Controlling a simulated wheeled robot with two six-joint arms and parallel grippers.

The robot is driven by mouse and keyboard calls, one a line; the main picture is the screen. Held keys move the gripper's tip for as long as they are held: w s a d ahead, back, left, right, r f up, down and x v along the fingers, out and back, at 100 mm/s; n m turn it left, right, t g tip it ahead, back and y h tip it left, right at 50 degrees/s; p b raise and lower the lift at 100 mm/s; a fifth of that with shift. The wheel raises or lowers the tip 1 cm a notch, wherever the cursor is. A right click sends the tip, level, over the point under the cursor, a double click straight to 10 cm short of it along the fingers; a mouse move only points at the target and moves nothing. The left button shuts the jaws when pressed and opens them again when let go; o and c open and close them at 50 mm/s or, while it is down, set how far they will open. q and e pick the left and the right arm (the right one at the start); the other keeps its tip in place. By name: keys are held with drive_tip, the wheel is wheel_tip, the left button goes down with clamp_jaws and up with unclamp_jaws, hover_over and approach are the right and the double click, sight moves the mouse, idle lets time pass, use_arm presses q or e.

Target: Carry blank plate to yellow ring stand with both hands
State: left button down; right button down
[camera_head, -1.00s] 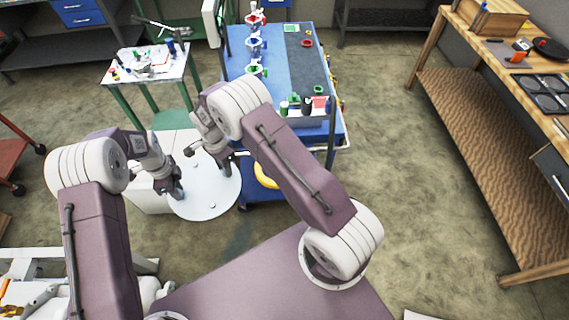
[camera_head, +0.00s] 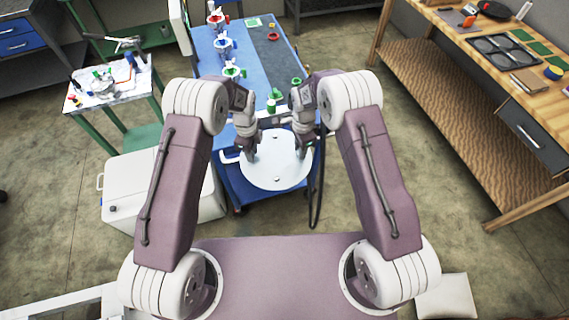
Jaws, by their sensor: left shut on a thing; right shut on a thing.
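The blank plate (camera_head: 275,170) is a round white disc with small knobs on its top. It is held roughly level in front of me, over the near end of the blue cart (camera_head: 240,186). My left gripper (camera_head: 250,152) is shut on the plate's left side. My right gripper (camera_head: 302,150) is shut on its right side. The yellow ring stand is not visible now; the plate and arms cover the near part of the cart.
The blue cart carries red, blue and green ring stands (camera_head: 224,46) along its left side. A white box (camera_head: 150,190) stands at the left of the cart. A small table (camera_head: 112,82) is further left, and a wooden workbench (camera_head: 480,110) stands at the right. Floor between cart and workbench is clear.

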use_arm(q)
drive_tip(key=shift+a+f, duration=0.1)
drive_tip(key=shift+a, duration=0.1)
use_arm(e)
drive_tip(key=shift+d+f, duration=0.1)
drive_tip(key=shift+d, duration=0.05)
